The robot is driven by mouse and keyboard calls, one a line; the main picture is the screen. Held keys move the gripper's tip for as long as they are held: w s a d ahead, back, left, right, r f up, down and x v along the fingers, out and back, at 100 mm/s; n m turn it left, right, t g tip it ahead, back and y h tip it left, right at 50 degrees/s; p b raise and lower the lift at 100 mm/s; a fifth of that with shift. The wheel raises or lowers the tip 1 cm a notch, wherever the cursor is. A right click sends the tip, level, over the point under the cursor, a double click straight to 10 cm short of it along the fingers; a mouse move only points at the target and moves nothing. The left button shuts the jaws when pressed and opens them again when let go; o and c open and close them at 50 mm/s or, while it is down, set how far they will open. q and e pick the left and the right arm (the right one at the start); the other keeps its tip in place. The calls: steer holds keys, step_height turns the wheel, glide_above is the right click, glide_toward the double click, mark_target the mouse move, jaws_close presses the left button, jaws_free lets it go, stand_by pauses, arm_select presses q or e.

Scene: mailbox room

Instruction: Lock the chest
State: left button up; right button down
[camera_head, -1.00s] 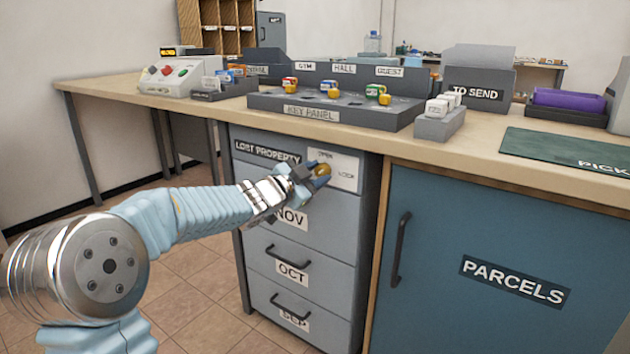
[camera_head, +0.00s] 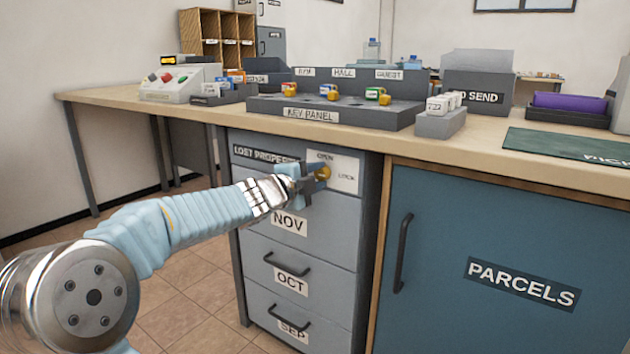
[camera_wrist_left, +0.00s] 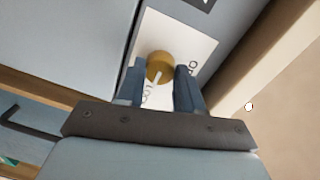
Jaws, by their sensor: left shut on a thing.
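The chest is a grey drawer unit (camera_head: 336,222) under the counter, with shut drawers labelled LOST PROPERTY, NOV, OCT and SEP. Its white lock plate (camera_head: 345,160) reads OPEN above and LOCK to the right. A round brass knob (camera_head: 323,173) sits on this plate. My left gripper (camera_head: 317,178) is at the plate and shut on the knob. In the left wrist view the knob (camera_wrist_left: 159,64) is between the two blue fingers (camera_wrist_left: 160,85), and its pale mark slants down and left toward partly hidden lettering. My right gripper is not in view.
A blue PARCELS cabinet (camera_head: 480,240) with a dark handle (camera_head: 403,252) stands right of the chest. The counter (camera_head: 390,140) above carries the key panel (camera_head: 335,110) and several office items. The tiled floor (camera_head: 195,290) left of the chest is clear.

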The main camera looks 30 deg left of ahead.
arm_select(q)
steer(key=shift+f, duration=0.1)
stand_by(0.5)
steer(key=o, duration=1)
steer(key=shift+o, duration=0.2)
steer(key=s+a+p, duration=0.1)
steer(key=s+p, duration=0.1)
steer(key=s, duration=1.1)
steer(key=shift+s+r, duration=0.4)
steer(key=shift+r, duration=0.05)
